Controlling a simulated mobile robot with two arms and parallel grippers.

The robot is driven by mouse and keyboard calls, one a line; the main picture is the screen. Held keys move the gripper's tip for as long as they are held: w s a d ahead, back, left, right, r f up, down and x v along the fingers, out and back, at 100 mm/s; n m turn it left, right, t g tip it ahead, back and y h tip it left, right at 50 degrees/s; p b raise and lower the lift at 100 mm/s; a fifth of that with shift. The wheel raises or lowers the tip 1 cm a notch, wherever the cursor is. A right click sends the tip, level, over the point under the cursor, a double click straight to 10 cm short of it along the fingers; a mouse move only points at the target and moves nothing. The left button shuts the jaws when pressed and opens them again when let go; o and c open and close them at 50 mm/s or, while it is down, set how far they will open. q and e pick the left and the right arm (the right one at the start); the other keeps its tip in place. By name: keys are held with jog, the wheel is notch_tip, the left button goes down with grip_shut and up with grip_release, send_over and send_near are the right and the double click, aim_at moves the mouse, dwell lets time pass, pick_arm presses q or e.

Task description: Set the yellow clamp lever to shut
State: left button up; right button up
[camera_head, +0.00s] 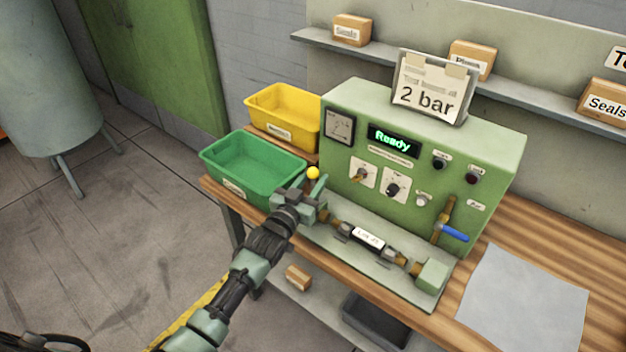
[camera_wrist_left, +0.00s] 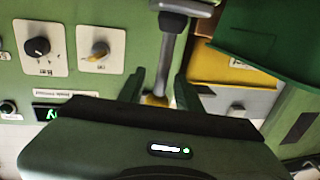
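The clamp lever has a yellow ball knob (camera_head: 313,172) and stands up at the left end of the green test machine's base. In the left wrist view its grey shaft (camera_wrist_left: 168,62) runs down to the yellow knob (camera_wrist_left: 155,100), partly hidden by my gripper body. My left gripper (camera_head: 312,192) is at the lever; in the wrist view its two fingers (camera_wrist_left: 160,90) stand apart, one on each side of the shaft. A gap shows at the left finger; contact at the right finger cannot be told. My right gripper is not in view.
The green machine (camera_head: 415,160) reads "Ready". A labelled cylindrical part (camera_head: 368,239) lies along its base. A blue-handled valve (camera_head: 453,233) is at the right. Green (camera_head: 250,190) and yellow (camera_head: 272,125) bins stand left of the machine. A grey sheet (camera_head: 525,300) covers the right bench.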

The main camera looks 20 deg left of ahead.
pick_arm(q)
grip_shut()
